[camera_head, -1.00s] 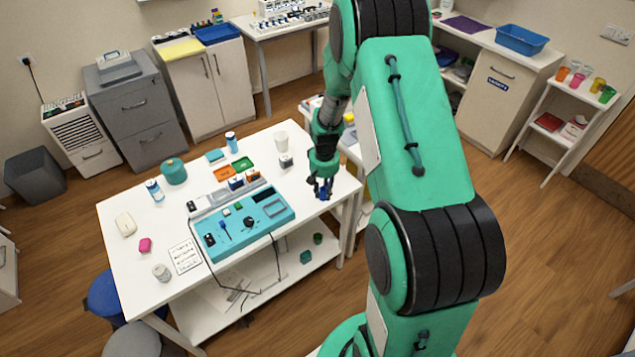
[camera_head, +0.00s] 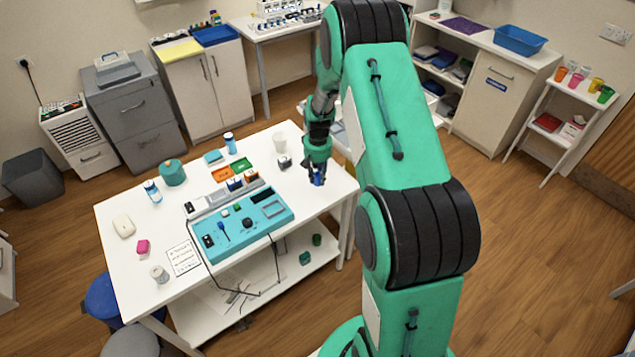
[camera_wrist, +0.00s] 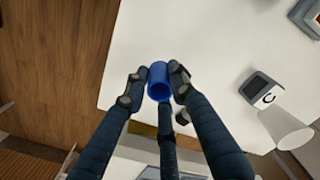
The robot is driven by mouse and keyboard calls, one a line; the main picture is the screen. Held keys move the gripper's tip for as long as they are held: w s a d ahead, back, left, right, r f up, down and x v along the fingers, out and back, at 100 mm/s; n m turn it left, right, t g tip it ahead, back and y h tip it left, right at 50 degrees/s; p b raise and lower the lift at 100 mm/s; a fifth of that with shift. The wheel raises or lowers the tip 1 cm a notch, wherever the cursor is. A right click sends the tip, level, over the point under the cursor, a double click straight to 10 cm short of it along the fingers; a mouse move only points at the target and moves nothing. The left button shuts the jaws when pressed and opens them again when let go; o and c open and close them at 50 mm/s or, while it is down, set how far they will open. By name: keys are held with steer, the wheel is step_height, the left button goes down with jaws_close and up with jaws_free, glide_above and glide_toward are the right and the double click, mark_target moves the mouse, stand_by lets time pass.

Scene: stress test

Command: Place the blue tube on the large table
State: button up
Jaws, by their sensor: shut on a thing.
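The blue tube (camera_wrist: 159,82) is held between the fingers of my gripper (camera_wrist: 155,90) in the wrist view. In the head view my gripper (camera_head: 317,178) is over the right end of the large white table (camera_head: 130,268), and only a little of the blue tube (camera_head: 318,180) shows. In the wrist view the tube is over the white tabletop (camera_wrist: 200,40) near its corner. I cannot tell whether the tube touches the surface.
A teal panel device (camera_head: 243,226) sits mid-table. A white cup (camera_head: 280,143) and a small grey block marked C (camera_wrist: 262,92) stand near the gripper. The tabletop right of the teal device is clear.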

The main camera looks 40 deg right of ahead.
mark_target(317, 182)
steer(key=shift+w+d, duration=0.15)
steer(key=shift+w, duration=0.2)
steer(key=shift+f+b, duration=0.35)
steer(key=shift+f, duration=1.45)
steer(key=shift+f, duration=0.1)
steer(key=o, duration=0.9)
steer(key=shift+o, duration=0.2)
step_height(317, 182, up, 12)
steer(key=p, duration=0.1)
